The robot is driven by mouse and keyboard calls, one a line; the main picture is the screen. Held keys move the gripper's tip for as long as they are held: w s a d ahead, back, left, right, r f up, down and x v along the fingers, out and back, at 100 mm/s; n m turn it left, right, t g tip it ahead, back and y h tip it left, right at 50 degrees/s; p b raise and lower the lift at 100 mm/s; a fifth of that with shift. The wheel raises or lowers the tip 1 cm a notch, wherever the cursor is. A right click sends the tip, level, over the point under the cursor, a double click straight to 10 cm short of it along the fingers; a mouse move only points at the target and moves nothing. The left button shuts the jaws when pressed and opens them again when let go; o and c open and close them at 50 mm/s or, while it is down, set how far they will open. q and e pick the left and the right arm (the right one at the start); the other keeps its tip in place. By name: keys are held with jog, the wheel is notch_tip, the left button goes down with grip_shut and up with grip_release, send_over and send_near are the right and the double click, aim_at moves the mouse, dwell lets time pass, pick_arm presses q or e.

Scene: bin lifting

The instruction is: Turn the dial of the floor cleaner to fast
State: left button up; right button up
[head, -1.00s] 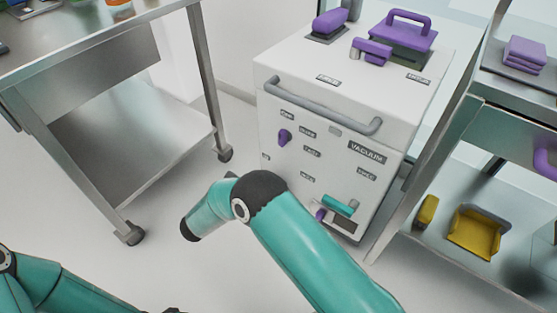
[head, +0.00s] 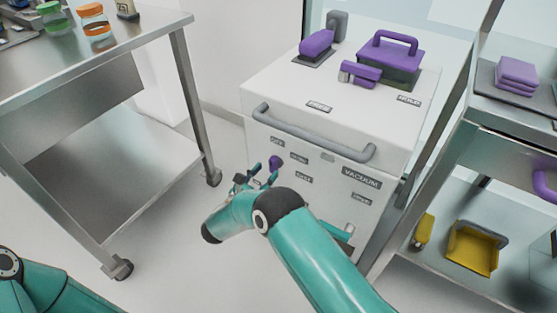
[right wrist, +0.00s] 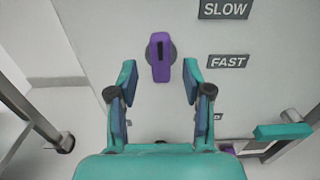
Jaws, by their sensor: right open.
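The white floor cleaner (head: 300,85) stands in the middle of the head view. Its purple dial (head: 274,162) is on the upper left of the front, below a small label. In the right wrist view the dial (right wrist: 160,57) has its bar upright on a dark round base. The SLOW label (right wrist: 224,9) is at its upper right, the FAST label (right wrist: 228,61) at its right. My right gripper (right wrist: 159,78) is open, its fingers on either side just below the dial with a gap to it; it also shows in the head view (head: 255,174). My left gripper is out of view.
A grey handle bar (head: 310,135) crosses the cleaner's front above the dial. A metal table (head: 120,150) stands at left, a shelf cart (head: 470,150) at right. A teal handle (right wrist: 283,132) sticks out low on the cleaner. Open floor lies between table and cleaner.

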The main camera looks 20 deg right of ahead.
aim_at(271, 167)
jog(key=shift+x, duration=1.6)
